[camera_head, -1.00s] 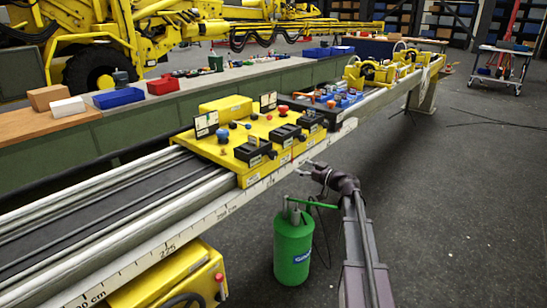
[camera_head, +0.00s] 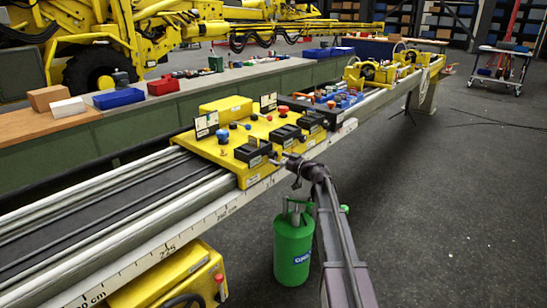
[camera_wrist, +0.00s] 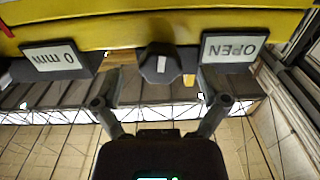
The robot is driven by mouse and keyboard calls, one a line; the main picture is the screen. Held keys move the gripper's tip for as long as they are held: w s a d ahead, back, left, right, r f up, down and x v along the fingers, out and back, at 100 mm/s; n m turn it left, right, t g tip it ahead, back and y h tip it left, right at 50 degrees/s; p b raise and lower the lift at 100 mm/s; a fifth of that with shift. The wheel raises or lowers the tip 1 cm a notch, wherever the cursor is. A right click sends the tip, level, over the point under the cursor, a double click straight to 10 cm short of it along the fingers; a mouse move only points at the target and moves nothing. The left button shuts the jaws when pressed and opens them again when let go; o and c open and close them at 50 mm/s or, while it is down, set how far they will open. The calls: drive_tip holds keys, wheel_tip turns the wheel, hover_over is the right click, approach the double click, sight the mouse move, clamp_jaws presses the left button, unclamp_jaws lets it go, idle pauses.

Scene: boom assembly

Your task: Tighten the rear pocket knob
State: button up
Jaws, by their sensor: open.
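A dark lobed knob (camera_wrist: 151,62) with a white mark sits on the edge of the yellow fixture in the wrist view. It lies between an "OPEN" plate (camera_wrist: 235,47) and a "0 mm" plate (camera_wrist: 54,57), both shown upside down. My gripper (camera_wrist: 158,80) is open, with one finger on each side of the knob and a gap to it. In the head view my gripper (camera_head: 281,158) is at the front side of the yellow fixture (camera_head: 228,151). The knob cannot be made out there, and I cannot tell which pocket it serves.
The fixture sits on a long rail (camera_head: 185,232) with a scale. Black clamp blocks (camera_head: 250,153) and coloured knobs stand on its top. A green canister (camera_head: 293,250) stands on the floor below my arm.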

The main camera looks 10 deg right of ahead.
drive_tip(key=shift+x, duration=1.3)
drive_tip(key=c, duration=1.2)
